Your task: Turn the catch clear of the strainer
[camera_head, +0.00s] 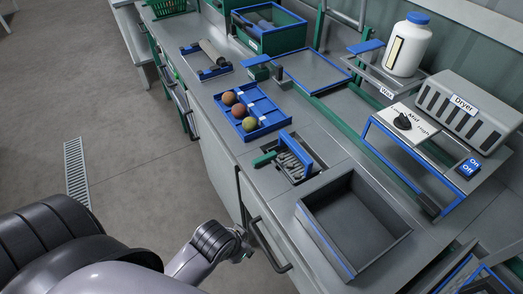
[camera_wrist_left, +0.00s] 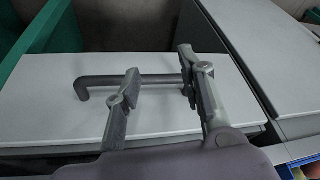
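The slotted strainer (camera_head: 291,169) sits in a recess in the grey worktop, in the middle of the head view. A blue bar (camera_head: 295,149) stands over it, and a green lever (camera_head: 264,160) lies at its left edge. I cannot tell for certain which of these is the catch. My left gripper (camera_head: 246,243) is low in front of the counter, beside a dark drawer handle. In the left wrist view the left gripper (camera_wrist_left: 158,75) has its fingers apart, with a grey handle (camera_wrist_left: 140,80) behind them; contact is unclear. My right gripper is not in view.
A grey open tray (camera_head: 350,225) stands right of the strainer.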

